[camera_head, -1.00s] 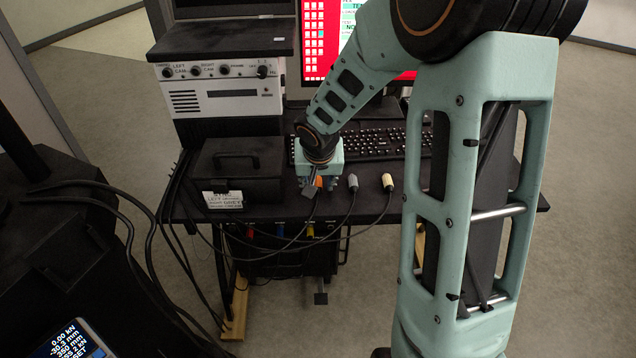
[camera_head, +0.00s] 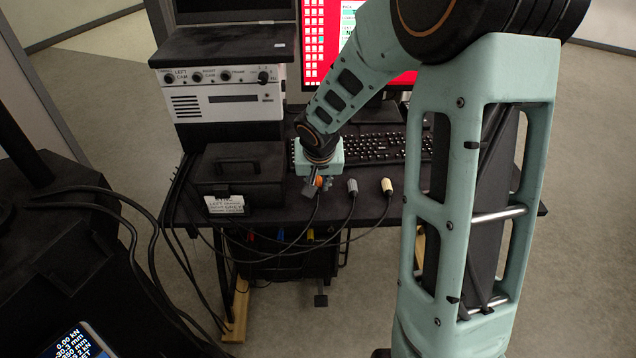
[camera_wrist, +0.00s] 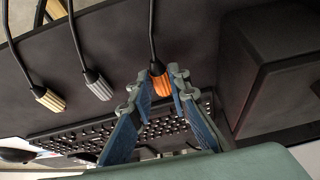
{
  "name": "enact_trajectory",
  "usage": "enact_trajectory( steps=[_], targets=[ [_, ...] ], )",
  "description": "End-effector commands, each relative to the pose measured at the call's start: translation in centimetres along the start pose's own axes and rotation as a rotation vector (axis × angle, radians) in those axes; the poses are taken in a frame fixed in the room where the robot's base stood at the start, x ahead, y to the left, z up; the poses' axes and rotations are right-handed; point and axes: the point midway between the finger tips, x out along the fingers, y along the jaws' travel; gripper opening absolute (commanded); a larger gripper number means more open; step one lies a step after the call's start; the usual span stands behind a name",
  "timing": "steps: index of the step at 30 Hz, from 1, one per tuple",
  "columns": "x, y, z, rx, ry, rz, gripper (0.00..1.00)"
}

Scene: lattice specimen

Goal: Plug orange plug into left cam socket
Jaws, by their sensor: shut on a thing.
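The orange plug (camera_head: 319,181) is at the desk's front edge, below my gripper (camera_head: 316,186), with its cable hanging toward the desk edge. In the wrist view, my gripper (camera_wrist: 160,80) has its two blue fingers with grey tips on either side of the orange plug (camera_wrist: 162,86), shut on it. The left cam socket (camera_head: 168,76) is a round black connector on the upper left of the white panel (camera_head: 230,101) at the back left. It is well away from the plug. The plug's front end is partly hidden by the fingers in the head view.
A grey plug (camera_head: 352,187) and a cream plug (camera_head: 387,187) lie to the right on the desk. The keyboard (camera_head: 385,147) and a red-screened monitor are behind my gripper.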

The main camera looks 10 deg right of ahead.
Motion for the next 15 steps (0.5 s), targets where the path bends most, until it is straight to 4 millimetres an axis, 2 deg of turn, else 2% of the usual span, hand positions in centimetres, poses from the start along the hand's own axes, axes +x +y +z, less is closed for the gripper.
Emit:
enact_trajectory(
  steps=[15],
  targets=[
    [-3.0,0.0,-1.4,0.000,0.001,0.000,0.00]
  ],
)
